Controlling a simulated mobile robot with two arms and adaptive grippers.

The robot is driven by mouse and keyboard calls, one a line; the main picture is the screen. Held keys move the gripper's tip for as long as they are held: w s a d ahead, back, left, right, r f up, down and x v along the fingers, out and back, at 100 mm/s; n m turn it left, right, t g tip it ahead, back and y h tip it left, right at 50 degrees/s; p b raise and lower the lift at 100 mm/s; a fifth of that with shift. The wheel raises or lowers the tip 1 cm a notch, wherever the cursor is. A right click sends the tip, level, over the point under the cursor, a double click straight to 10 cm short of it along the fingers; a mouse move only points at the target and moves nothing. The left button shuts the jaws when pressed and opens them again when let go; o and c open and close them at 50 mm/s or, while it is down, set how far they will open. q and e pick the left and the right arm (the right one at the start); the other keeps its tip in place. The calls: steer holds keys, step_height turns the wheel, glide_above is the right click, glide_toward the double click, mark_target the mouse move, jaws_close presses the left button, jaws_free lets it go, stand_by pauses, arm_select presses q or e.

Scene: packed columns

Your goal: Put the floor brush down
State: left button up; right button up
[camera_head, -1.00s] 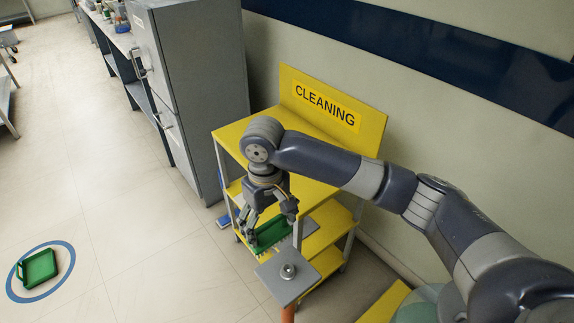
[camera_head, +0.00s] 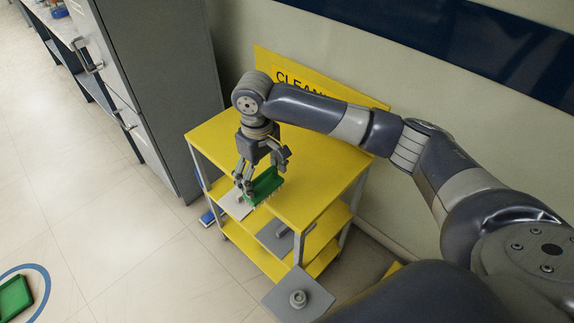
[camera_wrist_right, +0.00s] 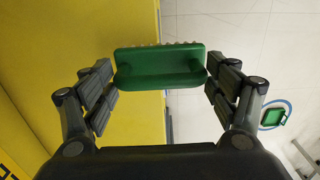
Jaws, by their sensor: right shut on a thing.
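The floor brush is a green block (camera_head: 264,185) with pale bristles pointing down. My right gripper (camera_head: 257,183) is shut on it, with one finger at each end of the block. In the right wrist view the brush (camera_wrist_right: 160,66) sits level between both fingers, its bristles along the far side. In the head view the brush overlaps the front edge of the yellow cart's top (camera_head: 300,185). I cannot tell whether it touches the cart. My left gripper is not in view.
The cart top around the brush is bare. A pale grey plate (camera_head: 235,204) shows below the brush. A grey plate with a round knob (camera_head: 298,299) stands in front of the cart. A green dustpan (camera_head: 14,297) lies in a blue floor ring. A grey cabinet (camera_head: 165,90) stands left of the cart.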

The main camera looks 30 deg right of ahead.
steer(key=w+d+f, duration=0.1)
steer(key=d, duration=0.2)
steer(key=w+d+f+p, duration=0.1)
steer(key=d, duration=0.1)
steer(key=w+d+f, duration=0.1)
steer(key=d+f, duration=0.1)
steer(key=d, duration=0.1)
steer(key=shift+d+p, duration=0.3)
steer(key=shift+p, duration=0.05)
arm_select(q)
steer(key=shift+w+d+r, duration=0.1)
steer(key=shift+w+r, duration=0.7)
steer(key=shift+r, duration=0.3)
arm_select(e)
steer(key=shift+w+f, duration=0.1)
steer(key=shift+f, duration=0.05)
steer(key=o, duration=0.9)
steer(key=shift+f, duration=0.15)
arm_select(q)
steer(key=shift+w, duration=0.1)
arm_select(e)
steer(key=shift+o, duration=0.2)
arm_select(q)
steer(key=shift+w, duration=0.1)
